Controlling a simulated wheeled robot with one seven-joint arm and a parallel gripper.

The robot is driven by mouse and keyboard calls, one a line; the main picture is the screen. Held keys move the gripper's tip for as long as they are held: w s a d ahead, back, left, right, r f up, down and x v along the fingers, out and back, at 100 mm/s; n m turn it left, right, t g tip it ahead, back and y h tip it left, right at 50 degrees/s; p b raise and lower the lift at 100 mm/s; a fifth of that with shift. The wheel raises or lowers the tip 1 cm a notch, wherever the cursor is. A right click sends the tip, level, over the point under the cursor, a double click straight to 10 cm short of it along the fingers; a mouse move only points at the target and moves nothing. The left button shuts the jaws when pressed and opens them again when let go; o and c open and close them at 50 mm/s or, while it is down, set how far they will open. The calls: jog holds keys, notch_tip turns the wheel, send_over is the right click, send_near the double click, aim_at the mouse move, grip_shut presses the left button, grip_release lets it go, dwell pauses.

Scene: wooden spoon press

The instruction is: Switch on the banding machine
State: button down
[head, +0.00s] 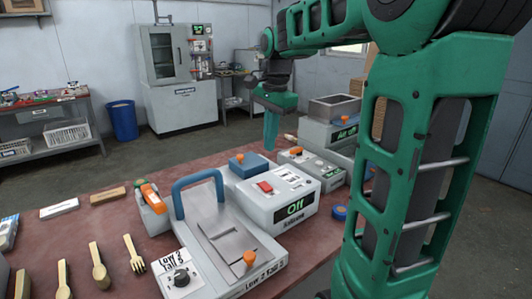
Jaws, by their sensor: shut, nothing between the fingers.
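A white machine with a red rocker switch (265,187) and a display reading "Off" (295,207) stands mid-table. It looks like the banding machine (310,187), but its small label is too blurred to read. My gripper (271,148) points downward with green fingers shut and empty. In the picture it shows above and behind this machine, apart from the switch. Its exact height is hard to tell.
A press with a blue handle (198,177) and dial (180,277) stands in front. Another machine reading "Air off" (346,133) and an orange-knobbed box (297,151) stand behind. Wooden spoons (99,266) and a fork (134,255) lie left. My arm covers the right side.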

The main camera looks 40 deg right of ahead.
aim_at(263, 183)
jog(key=shift+r, duration=0.25)
jog(key=shift+w+d+r+t, duration=0.1)
jog(key=shift+w+d+t, duration=0.05)
jog(key=shift+w+t, duration=0.2)
jog(key=f, duration=0.4)
jog(key=w+f, duration=0.1)
jog(key=f, duration=0.4)
jog(key=w+f, duration=0.1)
jog(key=f, duration=0.4)
jog(key=shift+r, duration=0.1)
